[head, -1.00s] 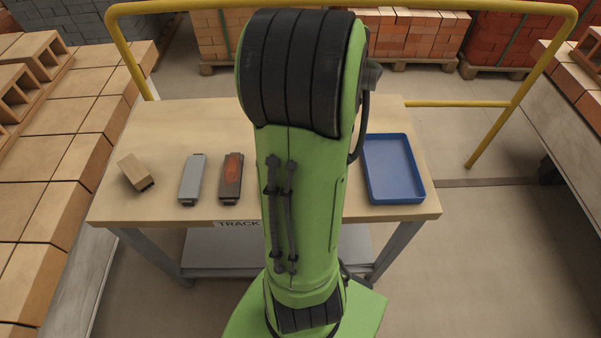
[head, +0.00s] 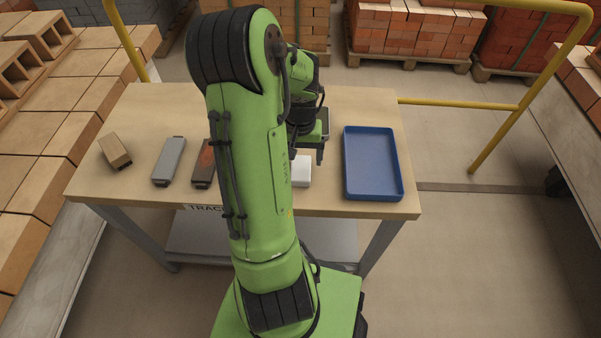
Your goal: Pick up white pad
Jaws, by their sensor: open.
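A white pad (head: 302,171) lies on the wooden table, partly hidden behind my green arm. My gripper (head: 307,155) is above the table, just behind and over the pad, pointing down. It is open, and the visible finger appears apart from the pad. The rest of the gripper is hidden by my arm.
A blue tray (head: 346,180) stands empty at the table's right. Left of my arm lie a dark block with an orange-red top (head: 203,166), a grey block (head: 169,161) and a tan block (head: 115,151). A yellow rail (head: 455,103) runs behind the table.

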